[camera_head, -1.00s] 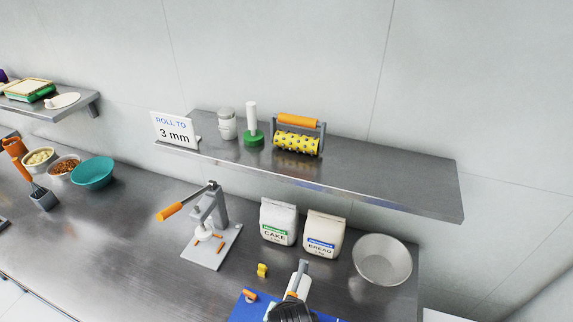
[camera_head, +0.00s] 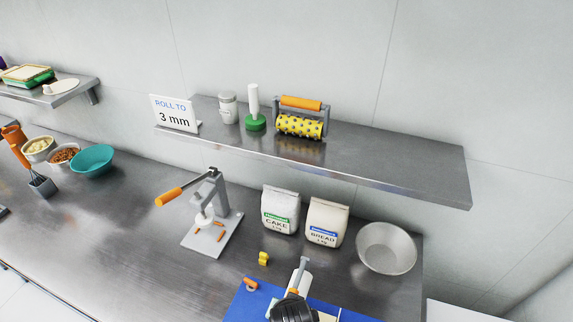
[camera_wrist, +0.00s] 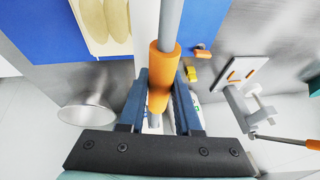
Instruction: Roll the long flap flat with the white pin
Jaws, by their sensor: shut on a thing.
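My gripper (camera_wrist: 160,78) is shut on the orange handle (camera_wrist: 162,75) of a tool with a grey rod (camera_wrist: 171,22). In the head view my gripper (camera_head: 294,309) is at the bottom edge, over the blue mat (camera_head: 248,300), with the grey rod (camera_head: 303,265) pointing up. A white strip (camera_wrist: 145,30) runs beside the rod in the wrist view; I cannot tell whether it is the white pin's roller. Pale yellow oblong pieces (camera_wrist: 105,15) lie on a light board over the blue mat (camera_wrist: 45,35). I cannot tell which one is the long flap.
A lever press (camera_head: 212,215) stands left of the mat. Flour bags (camera_head: 281,210) and a metal bowl (camera_head: 386,249) stand behind it. A small yellow piece (camera_head: 263,258) lies near the mat. A shelf (camera_head: 400,165) overhangs the back. The counter's left middle is clear.

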